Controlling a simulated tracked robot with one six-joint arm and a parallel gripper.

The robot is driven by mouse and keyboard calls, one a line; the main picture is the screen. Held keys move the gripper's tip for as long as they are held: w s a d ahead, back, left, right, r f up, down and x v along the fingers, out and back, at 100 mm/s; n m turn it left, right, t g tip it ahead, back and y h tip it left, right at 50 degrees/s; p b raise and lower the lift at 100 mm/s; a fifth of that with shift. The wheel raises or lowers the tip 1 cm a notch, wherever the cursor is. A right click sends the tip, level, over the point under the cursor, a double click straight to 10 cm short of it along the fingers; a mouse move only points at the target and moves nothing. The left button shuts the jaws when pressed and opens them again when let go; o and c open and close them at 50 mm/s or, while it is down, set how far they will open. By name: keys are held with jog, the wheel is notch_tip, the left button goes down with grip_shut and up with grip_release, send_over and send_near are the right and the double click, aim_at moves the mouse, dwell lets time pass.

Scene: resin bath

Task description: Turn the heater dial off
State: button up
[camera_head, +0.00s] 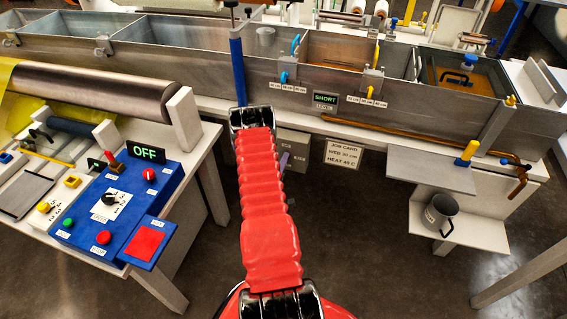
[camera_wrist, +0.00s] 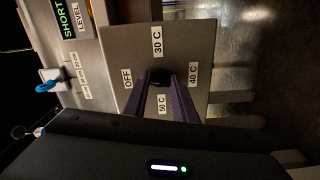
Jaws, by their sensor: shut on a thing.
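The heater box is a grey panel (camera_wrist: 190,50) in the wrist view, with OFF, 30 C, 40 C and 50 C labels around a black dial (camera_wrist: 158,75). The OFF label (camera_wrist: 127,78) is left of the dial, and the 40 C label (camera_wrist: 193,74) is right of it. My gripper (camera_wrist: 159,82) has its two purple fingers shut on the dial, one on each side. The fingers hide much of the dial, so I cannot tell where it points. In the head view my red arm covers part of the grey box (camera_head: 296,144) under the bath, and a purple finger shows there.
A job card (camera_head: 343,154) reading HEAT 40 C hangs right of the box. The steel bath (camera_head: 200,68) runs above it. A blue control panel (camera_head: 110,215) with an OFF display stands at left. A grey shelf (camera_head: 430,170) and a mug (camera_head: 440,213) are at right.

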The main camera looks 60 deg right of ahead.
jog(key=shift+a+f+n, duration=0.1)
jog(key=shift+f+n, duration=0.05)
jog(key=shift+n, duration=0.45)
jog(key=shift+a+f+n, duration=0.1)
jog(key=shift+f+n, duration=0.05)
jog(key=shift+n, duration=0.45)
jog(key=o, duration=0.8)
jog(key=shift+w, duration=0.1)
jog(key=shift+c, duration=0.2)
jog(key=shift+o, duration=1.4)
jog(key=shift+d+r, duration=0.15)
jog(key=shift+r, duration=0.05)
jog(key=s+a, duration=0.2)
jog(key=a, duration=1.1)
jog(key=shift+s+a, duration=0.15)
jog(key=shift+a, duration=0.2)
